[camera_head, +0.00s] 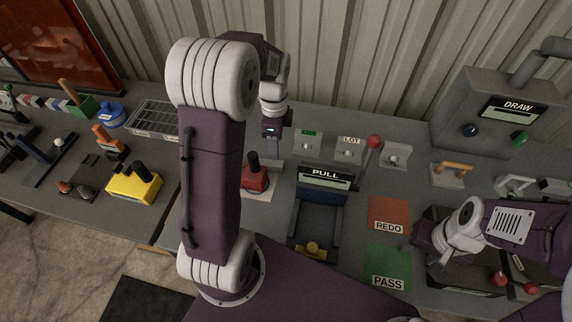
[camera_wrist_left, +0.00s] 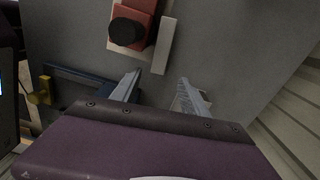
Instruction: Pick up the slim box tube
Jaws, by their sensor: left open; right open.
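My left gripper (camera_head: 273,147) points down over the table behind a red block with a black knob (camera_head: 255,179). In the left wrist view its two fingers (camera_wrist_left: 158,90) are apart, with only grey tabletop visible between them. A pale slim bar (camera_wrist_left: 163,46) lies beside the red block in that view, beyond the fingertips and apart from them. It may be the slim box tube; I cannot tell for sure. In the head view the gripper partly hides that spot. My right gripper (camera_head: 412,245) is open at the right, near the red and green mats.
A PULL station (camera_head: 325,180) stands right of the left gripper, with a red-knobbed lever (camera_head: 373,143) beside it. A REDO mat (camera_head: 389,213) and PASS mat (camera_head: 387,266) lie flat. A grey DRAW machine (camera_head: 490,110) stands at the back right. A wire basket (camera_head: 155,119) is left.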

